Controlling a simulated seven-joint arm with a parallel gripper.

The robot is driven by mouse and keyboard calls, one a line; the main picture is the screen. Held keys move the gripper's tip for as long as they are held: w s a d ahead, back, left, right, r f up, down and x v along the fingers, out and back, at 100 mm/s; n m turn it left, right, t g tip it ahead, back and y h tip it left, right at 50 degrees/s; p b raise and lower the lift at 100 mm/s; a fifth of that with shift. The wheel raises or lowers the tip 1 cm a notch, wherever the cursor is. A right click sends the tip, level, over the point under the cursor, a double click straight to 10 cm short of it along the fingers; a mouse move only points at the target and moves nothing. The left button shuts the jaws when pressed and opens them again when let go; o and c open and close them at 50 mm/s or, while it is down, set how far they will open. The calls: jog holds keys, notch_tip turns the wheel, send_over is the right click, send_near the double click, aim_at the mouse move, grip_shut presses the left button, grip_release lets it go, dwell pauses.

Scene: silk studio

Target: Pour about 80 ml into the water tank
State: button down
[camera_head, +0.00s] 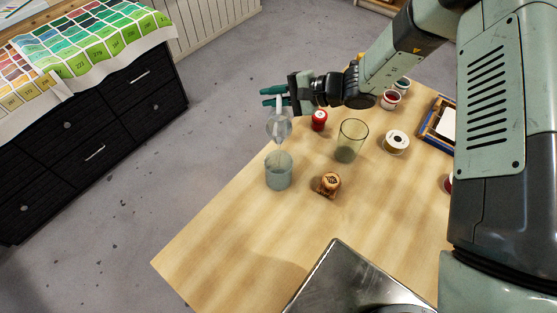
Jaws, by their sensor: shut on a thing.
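My gripper (273,96) is at the far edge of the wooden table, with its green fingers shut on the upper part of a clear vessel (279,127). The vessel is held above a clear glass container (279,171) with bluish-grey contents, standing upright near the table's left edge. A narrow pale streak lies between the vessel and the container; I cannot tell if it is a stream or a spout. A second, greenish glass (352,136) stands to the right, with something darker at its bottom. I cannot tell from looks which one is the water tank.
A blue-framed tray (435,121) lies at right, a metal basin (335,270) in front. The table's left front (215,250) is clear.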

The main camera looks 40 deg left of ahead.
aim_at(273, 110)
jog(key=shift+s+d+r+n+t+y, duration=0.2)
jog(key=shift+s+r+n, duration=0.15)
jog(key=shift+r, duration=0.2)
jog(key=shift+s+d+r+n+t+y, duration=0.2)
jog(key=shift+r+n, duration=0.25)
jog(key=shift+r, duration=0.1)
dwell(1.5)
jog(key=shift+s+d+r, duration=0.1)
jog(key=shift+s+d, duration=0.05)
jog(key=shift+s, duration=0.05)
jog(key=w+f+m, duration=0.1)
jog(key=a+f+g+h, duration=0.1)
jog(key=f, duration=0.1)
jog(key=shift+w+a+m, duration=0.2)
jog(key=shift+w+m, duration=0.2)
jog(key=shift+w+a+f+m+g+h, duration=0.25)
jog(key=shift+f+m, duration=0.25)
jog(key=shift+f, duration=0.25)
jog(key=shift+w+a+f+m+g+h, duration=0.15)
jog(key=shift+f+m+g+h, duration=0.2)
jog(key=shift+f+m, duration=0.25)
jog(key=shift+d+f, duration=0.1)
jog(key=shift+f, duration=0.05)
dwell(0.8)
